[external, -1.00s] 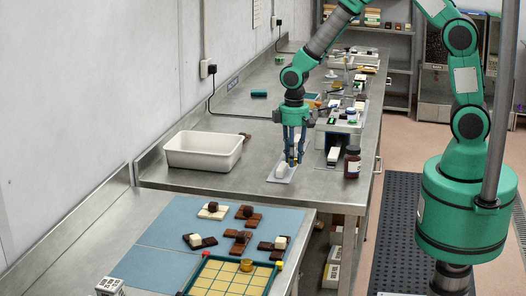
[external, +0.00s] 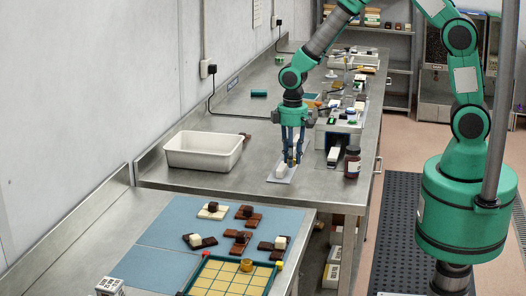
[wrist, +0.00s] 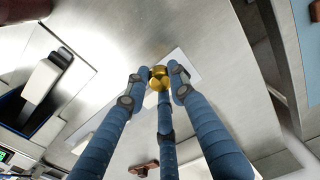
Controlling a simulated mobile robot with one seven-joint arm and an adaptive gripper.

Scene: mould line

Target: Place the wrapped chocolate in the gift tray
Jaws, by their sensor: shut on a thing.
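My gripper (external: 291,163) points down over the middle bench. In the wrist view its blue fingers (wrist: 160,84) are closed around a gold wrapped chocolate (wrist: 159,75). The chocolate is mostly hidden by the fingers in the external view. A pale flat mat (external: 288,178) lies beneath the fingers; it also shows in the wrist view (wrist: 187,62). I cannot tell whether the chocolate touches it. A tray with yellow compartments and a dark green rim (external: 228,278), which looks like the gift tray, sits on the near bench. A gold piece (external: 246,265) is at its far side.
A white tub (external: 203,150) stands left on the middle bench. A brown jar (external: 352,162) stands right of my gripper. Several chocolate pieces (external: 243,238) lie on a blue mat (external: 170,225) on the near bench. Bare steel lies between tub and gripper.

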